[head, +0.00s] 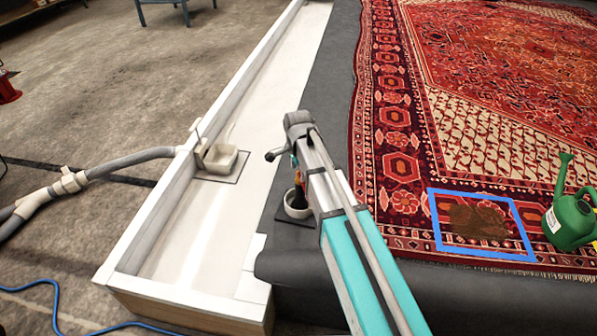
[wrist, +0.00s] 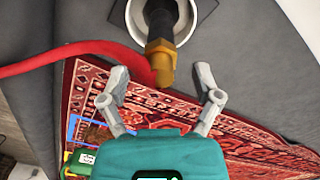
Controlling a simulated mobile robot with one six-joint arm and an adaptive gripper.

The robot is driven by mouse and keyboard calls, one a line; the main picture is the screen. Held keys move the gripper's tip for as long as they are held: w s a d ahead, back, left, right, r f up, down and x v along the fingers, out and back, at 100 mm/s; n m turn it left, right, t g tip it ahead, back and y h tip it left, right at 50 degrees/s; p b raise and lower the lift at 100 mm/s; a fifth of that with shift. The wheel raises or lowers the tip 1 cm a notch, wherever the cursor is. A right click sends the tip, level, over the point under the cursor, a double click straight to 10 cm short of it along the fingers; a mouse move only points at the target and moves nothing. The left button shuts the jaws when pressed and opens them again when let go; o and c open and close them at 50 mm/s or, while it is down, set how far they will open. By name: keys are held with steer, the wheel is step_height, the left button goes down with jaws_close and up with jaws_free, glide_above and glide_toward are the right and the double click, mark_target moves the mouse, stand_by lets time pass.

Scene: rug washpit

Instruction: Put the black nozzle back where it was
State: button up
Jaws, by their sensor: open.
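The black nozzle (wrist: 160,18) stands in a round white cup (wrist: 133,14) in the wrist view. A brass fitting (wrist: 160,62) is at its near end, with a red hose (wrist: 60,55) running off to the left. In the head view the black nozzle (head: 298,196) and the white cup (head: 297,212) are partly hidden by my arm. My gripper (wrist: 161,78) is open, its two grey fingers on either side of the brass fitting with gaps showing. In the head view my arm covers most of the gripper.
The cup's dark plate lies on the grey surface beside a red rug (head: 400,165). Blue tape (head: 437,225) frames a brown stain (head: 478,220); a green watering can (head: 570,225) stands right of it. A white trough (head: 200,235) at left holds a beige box (head: 222,160).

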steer(key=shift+r+p, duration=4.05)
steer(key=shift+r, duration=0.35)
steer(key=s+d+n, duration=1.3)
steer(key=s+d, duration=0.3)
steer(key=s, duration=0.1)
steer(key=shift+s, duration=0.3)
steer(key=shift+c, duration=0.2)
